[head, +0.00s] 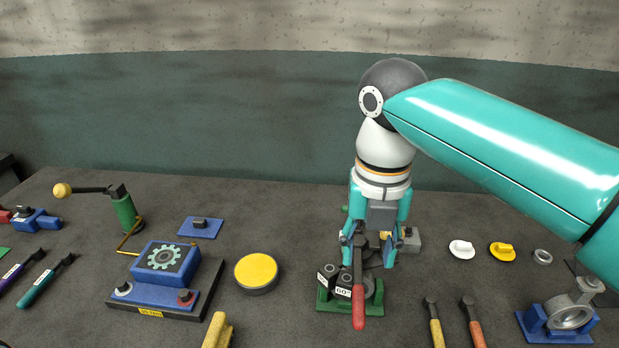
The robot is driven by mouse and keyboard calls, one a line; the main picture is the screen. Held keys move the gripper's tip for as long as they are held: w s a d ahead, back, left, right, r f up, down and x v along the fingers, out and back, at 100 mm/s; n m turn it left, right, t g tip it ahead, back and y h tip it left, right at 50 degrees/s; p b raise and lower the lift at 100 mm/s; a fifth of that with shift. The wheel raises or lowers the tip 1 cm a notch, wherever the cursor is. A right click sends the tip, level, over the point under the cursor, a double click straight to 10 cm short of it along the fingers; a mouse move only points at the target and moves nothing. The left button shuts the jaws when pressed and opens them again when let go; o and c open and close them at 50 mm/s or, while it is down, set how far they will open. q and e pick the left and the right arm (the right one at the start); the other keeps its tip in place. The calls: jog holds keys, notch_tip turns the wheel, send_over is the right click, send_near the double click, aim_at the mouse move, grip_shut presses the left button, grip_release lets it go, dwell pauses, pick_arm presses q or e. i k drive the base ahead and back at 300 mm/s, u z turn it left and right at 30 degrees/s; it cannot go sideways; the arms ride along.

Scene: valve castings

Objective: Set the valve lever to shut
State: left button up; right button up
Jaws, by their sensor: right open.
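The valve (323,301) has a green base with dark grey blocks carrying small white labels, too small to read fully. Its lever (358,308) has a dark shank and a red grip that points toward me, down in the picture. My right gripper (368,254) points down over the back part of the valve. Its fingers are open, one to each side of the lever's upper shank. I cannot tell whether they touch it. The gripper partly hides the valve body and the lever's pivot. My left gripper is out of view.
A blue gear box (155,290) and a yellow-topped disc (256,271) stand to the left. Yellow and orange handled tools (437,325) lie to the right front, near a blue clamp stand (558,325). White and yellow caps (461,249) lie at the back right.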

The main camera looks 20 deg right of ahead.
aim_at(361, 253)
jog(key=k, duration=1)
